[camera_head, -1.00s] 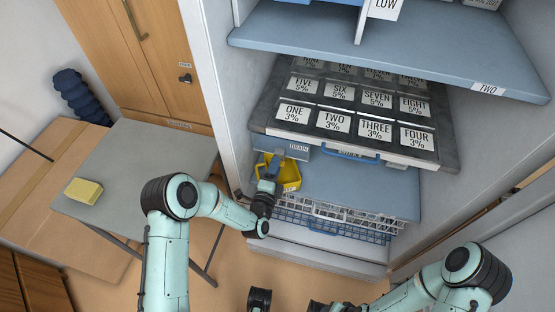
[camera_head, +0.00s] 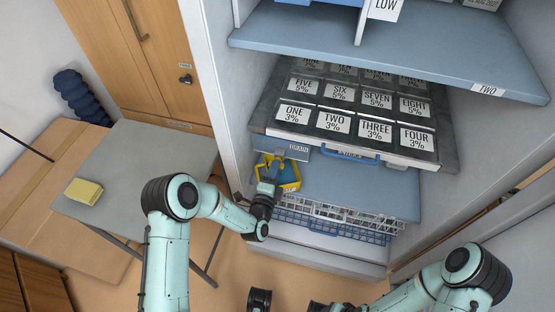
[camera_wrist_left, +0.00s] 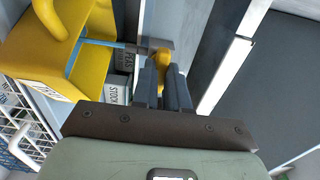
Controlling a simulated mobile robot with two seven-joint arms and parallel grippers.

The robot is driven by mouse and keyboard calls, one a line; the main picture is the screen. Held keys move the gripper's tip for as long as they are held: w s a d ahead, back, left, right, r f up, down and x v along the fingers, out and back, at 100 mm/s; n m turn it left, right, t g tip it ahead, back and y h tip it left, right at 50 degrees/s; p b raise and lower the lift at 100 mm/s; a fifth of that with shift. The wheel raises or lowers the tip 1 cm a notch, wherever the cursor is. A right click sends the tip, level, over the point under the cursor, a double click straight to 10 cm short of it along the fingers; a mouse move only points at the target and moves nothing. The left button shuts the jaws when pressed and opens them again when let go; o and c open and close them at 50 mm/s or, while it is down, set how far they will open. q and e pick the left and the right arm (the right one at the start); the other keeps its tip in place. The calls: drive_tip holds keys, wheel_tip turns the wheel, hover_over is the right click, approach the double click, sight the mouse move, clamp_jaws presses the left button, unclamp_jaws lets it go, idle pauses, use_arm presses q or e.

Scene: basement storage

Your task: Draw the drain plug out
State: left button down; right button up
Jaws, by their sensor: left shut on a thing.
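My left gripper (camera_head: 273,168) is at the left front edge of the tray of numbered cards, by the small drain label (camera_head: 298,148). In the left wrist view its fingers (camera_wrist_left: 163,82) are shut on a small yellow-orange piece, which looks like the drain plug (camera_wrist_left: 161,56). A thin pale-blue streak runs from beside the fingertips towards the yellow tub (camera_wrist_left: 45,62). The drain opening itself is hidden.
The tray (camera_head: 265,121) has a blue front handle (camera_head: 350,156). A cabinet side wall (camera_head: 213,70) stands close left of the gripper. A grey table (camera_head: 125,165) carries a yellow block (camera_head: 84,191).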

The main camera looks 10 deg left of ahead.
use_arm(q)
drive_tip(key=shift+s, duration=0.35)
drive_tip(key=shift+s+a, duration=0.1)
drive_tip(key=shift+s, duration=1.7)
use_arm(e)
drive_tip(key=shift+r, duration=0.25)
